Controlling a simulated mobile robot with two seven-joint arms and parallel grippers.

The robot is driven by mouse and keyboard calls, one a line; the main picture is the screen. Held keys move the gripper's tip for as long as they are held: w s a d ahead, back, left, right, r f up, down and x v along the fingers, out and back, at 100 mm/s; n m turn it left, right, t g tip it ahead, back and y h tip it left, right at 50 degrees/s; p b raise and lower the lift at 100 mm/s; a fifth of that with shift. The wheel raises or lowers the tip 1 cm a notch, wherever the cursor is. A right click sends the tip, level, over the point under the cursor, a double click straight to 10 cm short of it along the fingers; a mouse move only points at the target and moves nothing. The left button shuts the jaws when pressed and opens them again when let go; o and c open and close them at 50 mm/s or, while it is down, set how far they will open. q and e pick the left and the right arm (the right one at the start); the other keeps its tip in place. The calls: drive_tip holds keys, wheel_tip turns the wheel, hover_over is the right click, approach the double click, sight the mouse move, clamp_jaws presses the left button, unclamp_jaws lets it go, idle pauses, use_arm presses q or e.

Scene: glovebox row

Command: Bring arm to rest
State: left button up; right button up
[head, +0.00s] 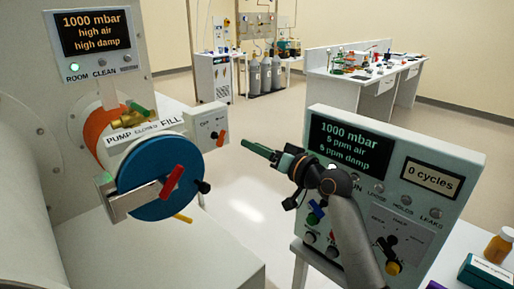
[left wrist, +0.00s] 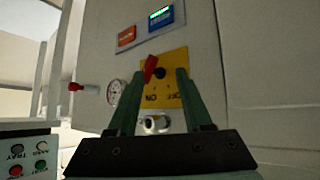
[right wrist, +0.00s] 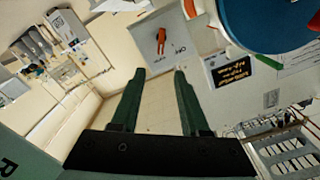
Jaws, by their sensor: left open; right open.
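My right gripper (head: 262,152) reaches in from the lower right in the head view. Its green fingers point left, in front of the grey control panel (head: 455,160) and right of the blue disc (head: 160,183). The right gripper also shows in the right wrist view (right wrist: 159,72), its fingers apart with nothing between them. My left gripper shows in the left wrist view (left wrist: 158,74), fingers apart. A red switch handle (left wrist: 150,67) on a yellow plate (left wrist: 174,65) appears between its fingertips; I cannot tell whether they touch. I cannot make out the left gripper in the head view.
The blue disc carries a red handle (head: 173,180). A small white box with an orange handle (head: 220,138) stands behind it. An amber bottle (head: 497,247) and a teal box (head: 484,273) stand at lower right. Open floor (head: 275,115) lies beyond.

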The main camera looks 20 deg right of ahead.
idle(0.3)
drive_tip(key=s+a+f+g+h, duration=0.1)
drive_tip(key=s+f, duration=0.2)
drive_tip(key=f, duration=0.5)
drive_tip(key=s+a+f+g+h, duration=0.1)
drive_tip(key=s+f, duration=0.2)
drive_tip(key=f, duration=0.5)
drive_tip(key=s+a+f+g+h, duration=0.1)
drive_tip(key=s+f, duration=0.1)
drive_tip(key=f, duration=0.7)
drive_tip(key=shift+s+n+g, duration=0.4)
drive_tip(key=s+a+f+n+g, duration=0.1)
drive_tip(key=s+a+f+g, duration=0.1)
drive_tip(key=s+f, duration=0.6)
drive_tip(key=s+a+f+n+g, duration=0.1)
drive_tip(key=s+a+f, duration=0.3)
drive_tip(key=s+f, duration=0.5)
drive_tip(key=s+n, duration=0.1)
drive_tip(key=s, duration=0.5)
drive_tip(key=shift+f+g+h, duration=0.15)
drive_tip(key=shift+g+h, duration=0.25)
drive_tip(key=shift+a, duration=0.1)
